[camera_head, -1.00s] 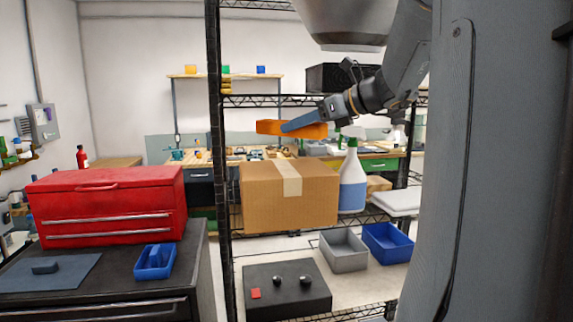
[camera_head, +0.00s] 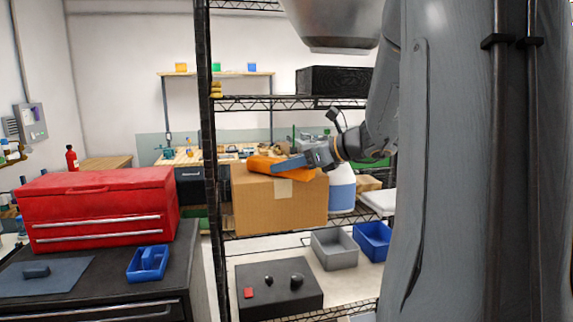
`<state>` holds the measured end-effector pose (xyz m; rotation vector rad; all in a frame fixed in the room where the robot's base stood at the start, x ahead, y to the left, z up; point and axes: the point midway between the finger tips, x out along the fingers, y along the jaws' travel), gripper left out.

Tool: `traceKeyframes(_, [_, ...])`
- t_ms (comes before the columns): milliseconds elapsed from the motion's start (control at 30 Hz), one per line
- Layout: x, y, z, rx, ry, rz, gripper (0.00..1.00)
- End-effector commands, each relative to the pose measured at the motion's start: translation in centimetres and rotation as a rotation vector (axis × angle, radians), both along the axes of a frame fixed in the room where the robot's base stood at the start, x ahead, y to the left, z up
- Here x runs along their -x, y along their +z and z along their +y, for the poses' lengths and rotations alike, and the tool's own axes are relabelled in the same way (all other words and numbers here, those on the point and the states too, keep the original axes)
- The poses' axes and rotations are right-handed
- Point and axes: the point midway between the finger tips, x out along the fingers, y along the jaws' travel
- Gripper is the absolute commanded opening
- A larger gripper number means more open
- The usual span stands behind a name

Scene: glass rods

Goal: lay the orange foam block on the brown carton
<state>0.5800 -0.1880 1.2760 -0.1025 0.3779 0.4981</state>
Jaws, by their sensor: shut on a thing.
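The orange foam block (camera_head: 262,165) is at the top of the brown carton (camera_head: 268,205), slightly tilted in the picture. It looks at or very near the carton's top face; I cannot tell whether its whole underside touches. My gripper (camera_head: 292,163) is shut on the block, reaching in from the right, with a finger across its near side. The carton stands closed on the middle shelf of the wire rack, with tape down its front. The gripper and block hide most of the carton's top.
The rack post (camera_head: 208,150) is at the left. A black box (camera_head: 333,80) is on the shelf above. A red toolbox (camera_head: 98,210) stands at the left.

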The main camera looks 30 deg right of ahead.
Motion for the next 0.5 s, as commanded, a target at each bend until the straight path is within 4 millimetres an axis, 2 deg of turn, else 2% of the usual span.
traceKeyframes(167, [-0.01,-0.36,-0.01,0.000,0.000,0.000,0.17])
traceKeyframes(200, [0.00,-0.32,0.00,0.000,0.000,0.000,0.44])
traceKeyframes(300, [0.01,-0.29,-0.01,0.000,0.000,0.000,0.57])
traceKeyframes(500, [0.00,-0.27,0.00,0.000,0.000,0.000,0.57])
